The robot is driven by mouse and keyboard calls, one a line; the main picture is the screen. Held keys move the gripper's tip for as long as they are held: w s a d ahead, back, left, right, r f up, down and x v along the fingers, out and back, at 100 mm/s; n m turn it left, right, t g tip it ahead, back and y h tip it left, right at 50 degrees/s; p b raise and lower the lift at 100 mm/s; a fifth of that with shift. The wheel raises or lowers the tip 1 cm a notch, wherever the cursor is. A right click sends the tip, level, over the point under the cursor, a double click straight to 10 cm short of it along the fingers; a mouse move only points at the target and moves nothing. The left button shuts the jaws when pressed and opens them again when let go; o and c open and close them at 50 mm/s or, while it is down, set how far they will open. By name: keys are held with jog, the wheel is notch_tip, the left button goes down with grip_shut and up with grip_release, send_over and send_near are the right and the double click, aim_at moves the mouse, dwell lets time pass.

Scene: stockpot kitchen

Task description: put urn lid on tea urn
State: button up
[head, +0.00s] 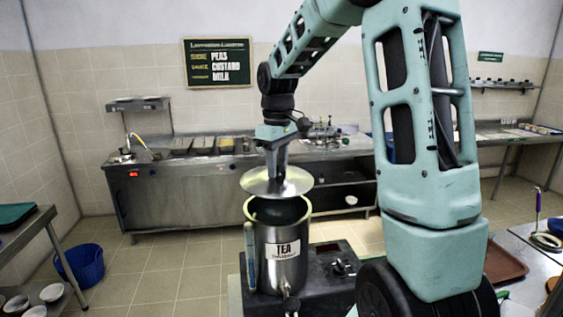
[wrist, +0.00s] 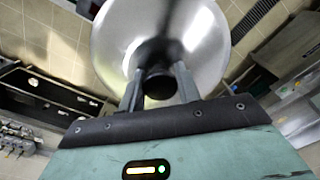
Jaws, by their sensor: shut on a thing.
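The tea urn (head: 282,255) is a steel cylinder with a "TEA" label, a front tap and a sight tube at its left side. It stands upright and its top is open, with a dark inside. The urn lid (head: 262,185) is a shiny metal disc, held roughly level just above the urn's mouth and apart from it, a little left of centre. My gripper (head: 277,170) is shut on the lid's knob from above. In the wrist view the fingers (wrist: 159,88) close on the dark knob, with the lid (wrist: 205,45) beyond them. The urn is hidden there.
The urn stands on a dark unit with knobs (head: 338,266). A steel counter (head: 190,190) with trays runs along the back wall. A blue bucket (head: 82,266) stands on the floor at left. A red-brown tray (head: 503,263) lies at right. The floor between is clear.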

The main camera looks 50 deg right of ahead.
notch_tip(320, 180, down, 4)
jog(key=b, duration=0.3)
jog(key=shift+f+b, duration=0.65)
jog(key=shift+f, duration=0.25)
jog(key=shift+f, duration=0.6)
dwell(0.8)
jog(key=o, duration=1.2)
jog(key=shift+s, duration=0.1)
notch_tip(320, 180, up, 18)
jog(key=b, duration=0.4)
jog(key=shift+f, duration=0.25)
